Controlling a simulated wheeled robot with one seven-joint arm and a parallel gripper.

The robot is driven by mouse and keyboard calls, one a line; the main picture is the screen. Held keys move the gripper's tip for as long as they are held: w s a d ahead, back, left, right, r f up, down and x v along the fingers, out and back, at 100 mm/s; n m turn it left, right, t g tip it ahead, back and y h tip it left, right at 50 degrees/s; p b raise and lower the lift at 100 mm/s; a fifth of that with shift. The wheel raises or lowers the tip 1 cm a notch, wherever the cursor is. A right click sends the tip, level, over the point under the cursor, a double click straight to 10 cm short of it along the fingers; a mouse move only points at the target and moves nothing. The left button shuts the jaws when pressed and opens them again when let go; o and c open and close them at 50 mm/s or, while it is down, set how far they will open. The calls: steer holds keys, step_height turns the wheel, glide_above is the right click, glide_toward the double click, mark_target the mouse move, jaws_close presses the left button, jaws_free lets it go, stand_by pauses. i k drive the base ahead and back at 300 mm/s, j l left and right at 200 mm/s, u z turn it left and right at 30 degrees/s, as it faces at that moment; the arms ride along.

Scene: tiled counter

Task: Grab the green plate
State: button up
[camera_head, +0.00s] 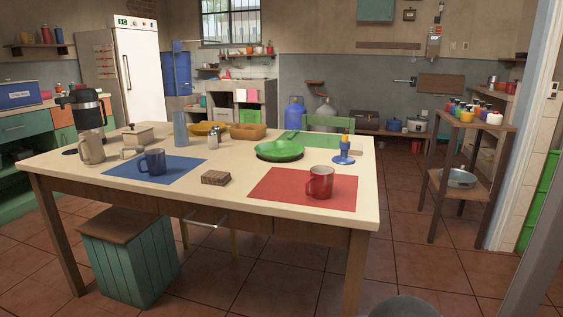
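The green plate (280,151) is a shallow, bright green dish. It rests flat on the cream-topped table (235,197), right of the middle. It lies just behind the red placemat (267,192) and in front of a green placemat (309,140). Nothing visible lies in the plate. My gripper is not in view.
A red mug (320,183) stands on the red placemat, and a blue mug (153,162) on a blue placemat (119,170). A blue egg-cup-like holder (344,157) stands right of the plate. A green stool (131,258) is under the table.

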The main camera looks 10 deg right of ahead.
mark_target(276, 150)
steer(key=k+l+u, duration=0.1)
steer(key=u, duration=1.35)
steer(key=l, duration=1)
steer(key=k+l+u, duration=0.1)
steer(key=l, duration=0.9)
steer(key=k+l, duration=0.1)
steer(key=l, duration=0.9)
